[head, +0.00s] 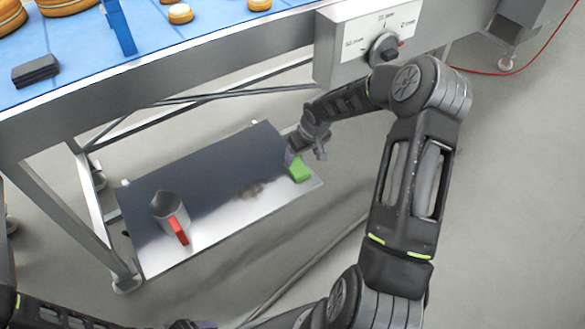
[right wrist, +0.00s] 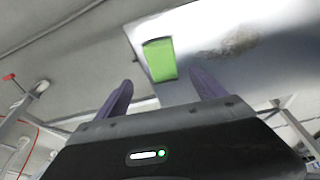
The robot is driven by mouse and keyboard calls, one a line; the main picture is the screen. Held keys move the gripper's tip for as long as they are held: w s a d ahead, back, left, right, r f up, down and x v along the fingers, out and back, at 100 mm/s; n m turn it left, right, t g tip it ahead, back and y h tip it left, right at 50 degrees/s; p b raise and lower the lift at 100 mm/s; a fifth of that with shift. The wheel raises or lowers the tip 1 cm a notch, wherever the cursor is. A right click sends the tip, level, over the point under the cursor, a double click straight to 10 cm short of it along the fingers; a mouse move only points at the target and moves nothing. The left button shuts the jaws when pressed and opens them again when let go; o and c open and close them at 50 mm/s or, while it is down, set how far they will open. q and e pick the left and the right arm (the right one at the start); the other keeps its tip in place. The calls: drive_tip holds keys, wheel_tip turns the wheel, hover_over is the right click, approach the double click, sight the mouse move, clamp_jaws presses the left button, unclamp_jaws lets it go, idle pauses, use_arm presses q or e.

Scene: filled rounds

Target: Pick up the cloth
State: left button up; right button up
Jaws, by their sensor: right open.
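The cloth (head: 299,170) is a small bright green folded block near the right end of the metal shelf under the conveyor table. It also shows in the right wrist view (right wrist: 159,60), just beyond the fingertips. My right gripper (head: 294,156) is beside and a little above the cloth in the head view. In the wrist view its two purple fingers (right wrist: 162,85) are apart, with nothing held between them, and the cloth lies ahead of the gap. Whether a finger touches the cloth I cannot tell.
Above is the blue conveyor (head: 190,35) with round cakes, a dark block (head: 36,71) and a dial box (head: 368,45). Table legs flank the shelf.

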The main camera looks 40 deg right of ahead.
sight(296, 166)
drive_tip(key=shift+a, duration=0.1)
drive_tip(key=x, duration=0.2)
drive_tip(key=shift+f+b, duration=0.3)
drive_tip(key=shift+w, duration=0.1)
drive_tip(key=shift+f, duration=0.1)
drive_tip(key=shift+w+b+x, duration=0.15)
drive_tip(key=shift+b+x, duration=0.15)
drive_tip(key=shift+x, duration=0.95)
drive_tip(key=shift+w+b+x, duration=0.1)
drive_tip(key=shift+b+x, duration=0.15)
drive_tip(key=shift+x, duration=1.05)
drive_tip(key=shift+a, duration=0.1)
drive_tip(key=shift+f+b, duration=0.15)
drive_tip(key=shift+b, duration=0.2)
drive_tip(key=c, duration=1.5)
